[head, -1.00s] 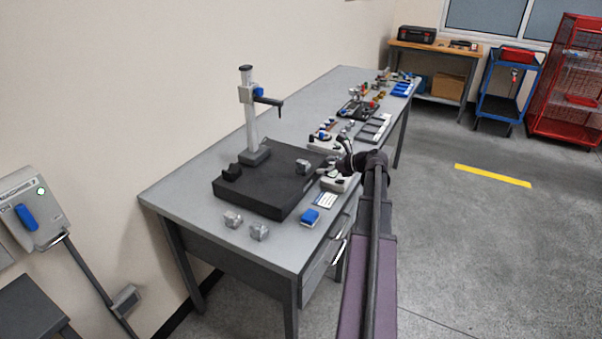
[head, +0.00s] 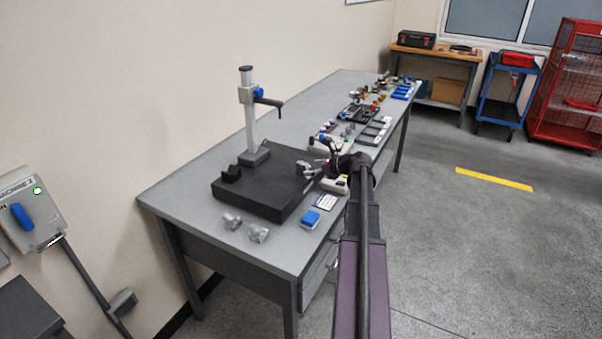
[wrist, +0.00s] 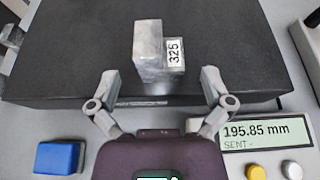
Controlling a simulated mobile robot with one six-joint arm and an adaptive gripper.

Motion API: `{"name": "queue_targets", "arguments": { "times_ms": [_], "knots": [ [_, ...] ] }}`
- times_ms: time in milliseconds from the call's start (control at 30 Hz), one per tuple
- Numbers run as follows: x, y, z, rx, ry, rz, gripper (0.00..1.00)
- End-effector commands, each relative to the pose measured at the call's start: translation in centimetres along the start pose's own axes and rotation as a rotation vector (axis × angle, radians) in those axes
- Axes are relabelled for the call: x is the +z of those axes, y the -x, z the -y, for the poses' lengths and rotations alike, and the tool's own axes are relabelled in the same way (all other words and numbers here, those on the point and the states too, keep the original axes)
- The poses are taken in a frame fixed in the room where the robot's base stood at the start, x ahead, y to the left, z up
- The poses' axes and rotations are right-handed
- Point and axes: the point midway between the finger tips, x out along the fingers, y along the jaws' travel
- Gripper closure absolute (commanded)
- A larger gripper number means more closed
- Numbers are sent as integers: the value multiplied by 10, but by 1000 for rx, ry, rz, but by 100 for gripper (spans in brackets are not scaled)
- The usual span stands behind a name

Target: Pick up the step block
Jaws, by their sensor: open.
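The step block (wrist: 150,58) is a grey metal block with a tall part and a lower step. A white label reading 325 is on it. In the wrist view it stands on the black surface plate (wrist: 75,50), near the plate's front edge. My gripper (wrist: 161,78) is open, one finger to each side and a little short of the block. I see no finger touching it. In the head view my gripper (head: 318,168) is at the right edge of the black plate, and the block is small and hard to separate from the fingers there.
A height stand (head: 250,118) rises from the plate's far side. Two grey metal pieces (head: 258,233) and a blue block (head: 310,218) lie on the table in front. A readout showing 195.85 mm (wrist: 262,132) is beside my right finger.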

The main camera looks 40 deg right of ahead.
Motion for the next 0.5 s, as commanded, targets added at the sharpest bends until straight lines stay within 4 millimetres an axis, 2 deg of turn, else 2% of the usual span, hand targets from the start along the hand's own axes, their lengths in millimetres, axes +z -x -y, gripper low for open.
{"name": "queue_targets", "arguments": {
  "times_ms": [33,200,500],
  "knots": [
    [-2,-8,0,2,1,0,0],
    [-2,-26,1,1,1,0,0],
    [0,-32,0,0,1,0,0]
  ]
}}
